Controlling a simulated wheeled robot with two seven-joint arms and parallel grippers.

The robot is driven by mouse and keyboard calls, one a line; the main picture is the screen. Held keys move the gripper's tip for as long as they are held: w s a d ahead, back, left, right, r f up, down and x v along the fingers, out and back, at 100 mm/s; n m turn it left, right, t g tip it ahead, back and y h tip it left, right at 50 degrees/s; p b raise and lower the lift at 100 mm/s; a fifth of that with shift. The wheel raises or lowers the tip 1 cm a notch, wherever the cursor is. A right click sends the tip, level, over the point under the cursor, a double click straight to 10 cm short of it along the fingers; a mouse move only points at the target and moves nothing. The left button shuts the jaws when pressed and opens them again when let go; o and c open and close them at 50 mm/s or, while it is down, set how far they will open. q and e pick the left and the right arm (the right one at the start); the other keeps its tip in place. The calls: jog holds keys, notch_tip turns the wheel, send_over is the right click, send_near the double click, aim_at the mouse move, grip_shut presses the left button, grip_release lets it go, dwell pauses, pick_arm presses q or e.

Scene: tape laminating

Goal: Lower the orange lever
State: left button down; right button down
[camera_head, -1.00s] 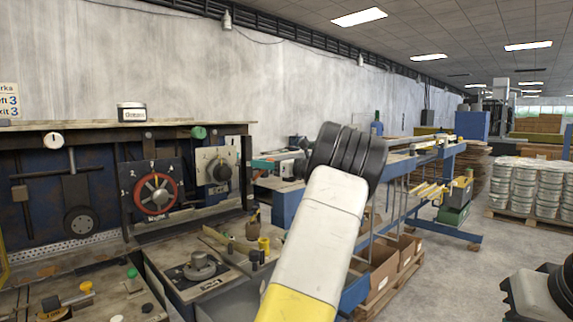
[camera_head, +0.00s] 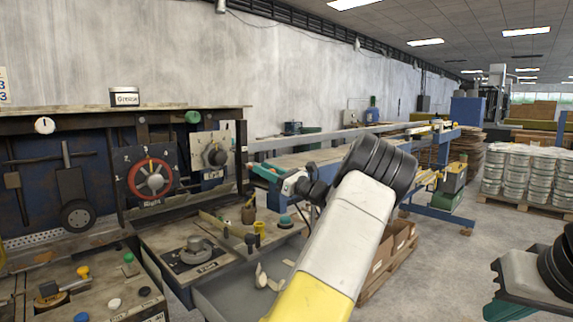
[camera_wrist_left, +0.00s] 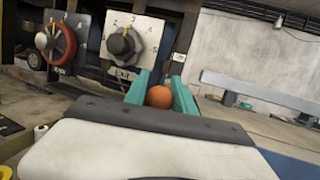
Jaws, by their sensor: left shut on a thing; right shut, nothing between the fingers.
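The orange lever's round knob (camera_wrist_left: 159,97) shows in the left wrist view, between the teal fingers of my left gripper (camera_wrist_left: 160,92). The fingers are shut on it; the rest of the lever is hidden. In the head view my left gripper (camera_head: 264,171) is at the right end of the machine, right of the black dial, and the knob cannot be made out there. My right gripper (camera_head: 507,306) is at the lower right edge of the head view, shut and empty, partly cut off and away from the machine.
The panel holds a red-rimmed dial (camera_head: 152,178) and a black dial (camera_head: 216,155). A grease tin (camera_head: 125,97) stands on the shelf above. Below is a worktop with several coloured knobs and a round grey fitting (camera_head: 197,250). Open floor (camera_head: 440,265) lies to the right.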

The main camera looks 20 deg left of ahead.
pick_arm(q)
jog(key=shift+s+f, duration=0.1)
jog(key=shift+f, duration=1.25)
jog(key=c, duration=1.1)
grip_release()
jog(key=shift+a, duration=0.2)
jog(key=v, duration=0.8)
jog(key=shift+r, duration=0.15)
